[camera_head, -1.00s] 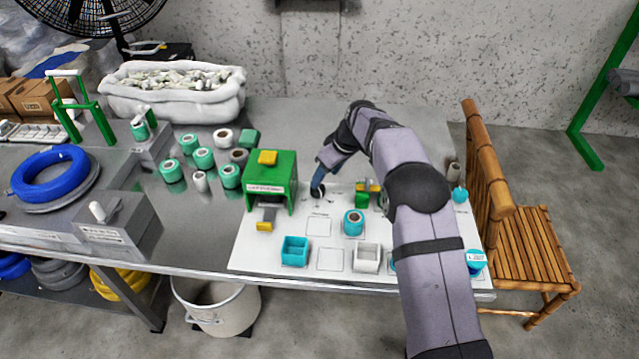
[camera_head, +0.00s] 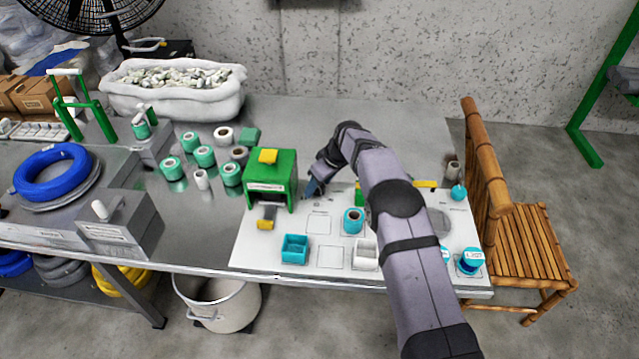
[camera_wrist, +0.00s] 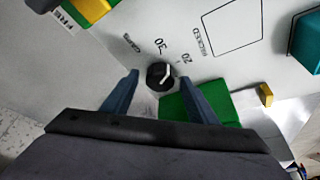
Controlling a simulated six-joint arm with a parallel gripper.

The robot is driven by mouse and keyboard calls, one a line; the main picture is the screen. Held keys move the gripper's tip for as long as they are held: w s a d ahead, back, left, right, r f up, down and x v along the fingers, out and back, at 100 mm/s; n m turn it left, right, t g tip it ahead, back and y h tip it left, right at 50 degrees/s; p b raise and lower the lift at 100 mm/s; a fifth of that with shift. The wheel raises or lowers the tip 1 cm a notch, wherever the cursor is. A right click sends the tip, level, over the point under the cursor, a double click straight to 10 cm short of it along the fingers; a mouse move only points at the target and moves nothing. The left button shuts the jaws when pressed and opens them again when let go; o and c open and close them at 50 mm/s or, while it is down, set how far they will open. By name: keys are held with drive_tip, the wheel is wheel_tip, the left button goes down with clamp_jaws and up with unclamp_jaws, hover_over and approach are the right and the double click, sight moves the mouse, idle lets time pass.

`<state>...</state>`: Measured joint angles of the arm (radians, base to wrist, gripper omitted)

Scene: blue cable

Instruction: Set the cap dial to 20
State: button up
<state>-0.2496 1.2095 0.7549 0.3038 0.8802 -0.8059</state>
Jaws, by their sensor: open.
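The cap dial (camera_wrist: 160,76) is a small round black knob with a white pointer line, on the white board. In the wrist view it has printed marks around it, including "30" above and "20" to its upper right. The pointer slants up and right, roughly toward the 20 side; its exact setting is too small to tell. My gripper (camera_wrist: 159,78) has its two blue fingers apart, one on each side of the dial, and contact cannot be told. In the head view my gripper (camera_head: 313,188) is low over the board, and the dial is hidden there.
A green press-like block (camera_head: 272,175) with a yellow top stands just left of my gripper. A green block (camera_wrist: 200,103) is close to the right finger. Teal spool (camera_head: 353,221), teal bin (camera_head: 294,249) and white bin (camera_head: 366,254) stand in front on the board.

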drive_tip(key=shift+c, duration=0.3)
drive_tip(key=c, duration=1)
drive_tip(key=shift+s+m, duration=0.1)
drive_tip(key=shift+m, duration=0.2)
drive_tip(key=shift+a+m+t+h, duration=0.1)
drive_tip(key=shift+m+t+h, duration=0.3)
drive_tip(key=shift+m, duration=0.85)
drive_tip(key=shift+a+m+t+h, duration=0.1)
drive_tip(key=shift+m+t+h, duration=0.3)
drive_tip(key=shift+m, duration=0.85)
drive_tip(key=o, duration=1.1)
drive_tip(key=shift+c, duration=0.2)
